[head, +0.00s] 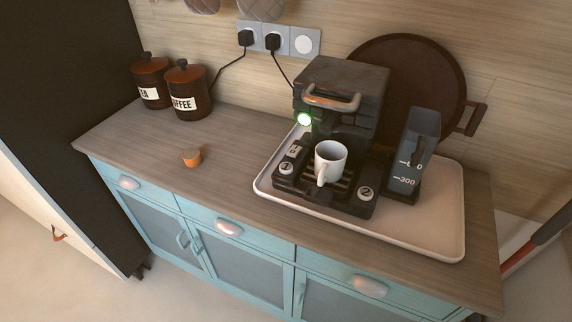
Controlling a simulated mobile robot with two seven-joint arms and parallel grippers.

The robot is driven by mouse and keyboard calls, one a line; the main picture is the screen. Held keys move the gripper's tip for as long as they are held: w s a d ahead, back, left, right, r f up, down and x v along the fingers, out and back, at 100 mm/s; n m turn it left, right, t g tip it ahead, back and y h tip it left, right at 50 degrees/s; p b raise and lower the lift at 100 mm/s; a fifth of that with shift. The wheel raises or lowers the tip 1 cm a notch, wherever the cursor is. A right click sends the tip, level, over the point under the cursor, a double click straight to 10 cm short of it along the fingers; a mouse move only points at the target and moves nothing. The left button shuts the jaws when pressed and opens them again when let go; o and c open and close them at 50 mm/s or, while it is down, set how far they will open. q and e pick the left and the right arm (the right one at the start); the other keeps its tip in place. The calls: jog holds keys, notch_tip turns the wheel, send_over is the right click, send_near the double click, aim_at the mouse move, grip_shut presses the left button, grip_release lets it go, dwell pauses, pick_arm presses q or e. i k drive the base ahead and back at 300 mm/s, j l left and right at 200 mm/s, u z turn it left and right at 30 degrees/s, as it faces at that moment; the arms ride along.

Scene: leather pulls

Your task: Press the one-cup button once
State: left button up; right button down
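A dark coffee machine (342,95) stands on a white tray (435,245) on the counter. Its round button marked 1 (286,168) is at the front left of its base. A round button marked 2 (367,194) is at the front right. A small switch (294,150) sits behind button 1. Neither of my grippers is in view.
An orange capsule (192,157) lies on the wooden counter (235,160) left of the tray. Tea (151,82) and coffee (187,92) jars stand at the back left. A marked water tank (412,155) stands right of the machine. A round brown tray (425,75) leans behind.

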aim_at(285, 167)
jog(key=i+j+z, duration=0.2)
jog(key=j, duration=0.95)
jog(key=j+z, duration=0.15)
jog(key=j, duration=1)
